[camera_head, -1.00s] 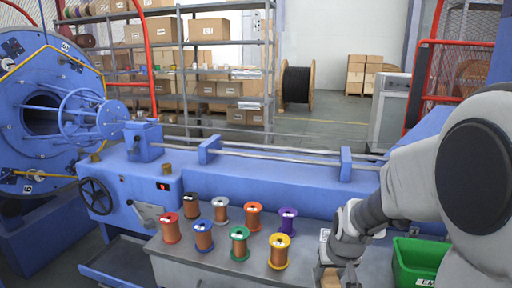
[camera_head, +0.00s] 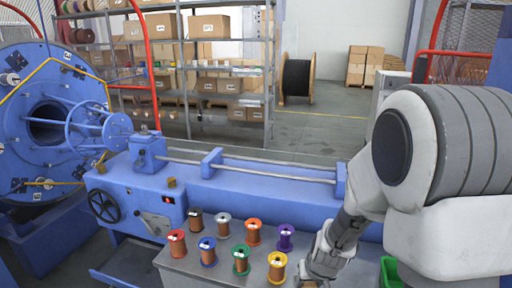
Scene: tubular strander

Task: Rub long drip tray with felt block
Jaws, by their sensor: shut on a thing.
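My gripper (camera_head: 316,272) is at the bottom edge of the view, right of the spools, and only its upper part shows. It is shut on a tan block, the felt block (camera_head: 309,284), of which only a sliver shows. The long drip tray (camera_head: 132,264) appears to be the dark, shallow tray low at the lower left, below the blue machine bed. It is partly cut off by the frame and the grey table. My gripper is well to the right of it and apart from it.
Several wire spools (camera_head: 241,260) stand in two rows on the grey table (camera_head: 182,277) between my gripper and the tray. A green bin (camera_head: 390,272) is at right, partly behind my arm. A handwheel (camera_head: 104,206) sticks out from the blue machine above the tray.

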